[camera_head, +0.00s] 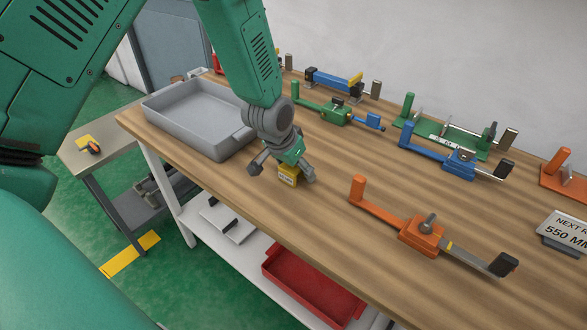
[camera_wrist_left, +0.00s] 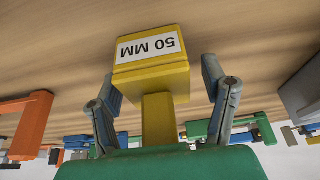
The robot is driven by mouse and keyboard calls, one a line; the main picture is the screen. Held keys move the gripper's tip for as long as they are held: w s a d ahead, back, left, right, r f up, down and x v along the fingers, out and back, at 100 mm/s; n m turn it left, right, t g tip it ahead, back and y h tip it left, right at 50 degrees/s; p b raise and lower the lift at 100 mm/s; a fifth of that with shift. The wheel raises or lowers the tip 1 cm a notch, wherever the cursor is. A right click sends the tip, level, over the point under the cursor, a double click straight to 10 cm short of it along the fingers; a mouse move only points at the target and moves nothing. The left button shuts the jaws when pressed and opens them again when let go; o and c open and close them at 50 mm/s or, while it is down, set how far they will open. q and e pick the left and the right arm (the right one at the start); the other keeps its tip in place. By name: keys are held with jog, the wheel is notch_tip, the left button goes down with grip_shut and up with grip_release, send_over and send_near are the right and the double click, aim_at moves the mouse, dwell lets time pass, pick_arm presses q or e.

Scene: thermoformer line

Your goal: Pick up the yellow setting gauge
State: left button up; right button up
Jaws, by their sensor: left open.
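The yellow setting gauge (camera_head: 287,175) stands on the wooden bench near its front edge, a small yellow block with a white label. In the left wrist view the gauge (camera_wrist_left: 152,78) shows a wide block and a narrower yellow stem, and its label reads "50 MM" upside down. My left gripper (camera_head: 282,172) is open, pointing down over the gauge. Its two fingers stand on either side of the gauge, and in the left wrist view gaps show between the fingers (camera_wrist_left: 160,84) and the yellow surface. My right gripper is not in view.
A grey tray (camera_head: 187,128) stands left of my gripper. An orange fixture (camera_head: 422,236) lies to the right. Green (camera_head: 335,115) and blue (camera_head: 425,152) fixtures stand farther back. A red bin (camera_head: 300,290) is on the shelf below. Bare bench surrounds the gauge.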

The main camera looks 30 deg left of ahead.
pick_arm(q)
jog(key=c, duration=1.3)
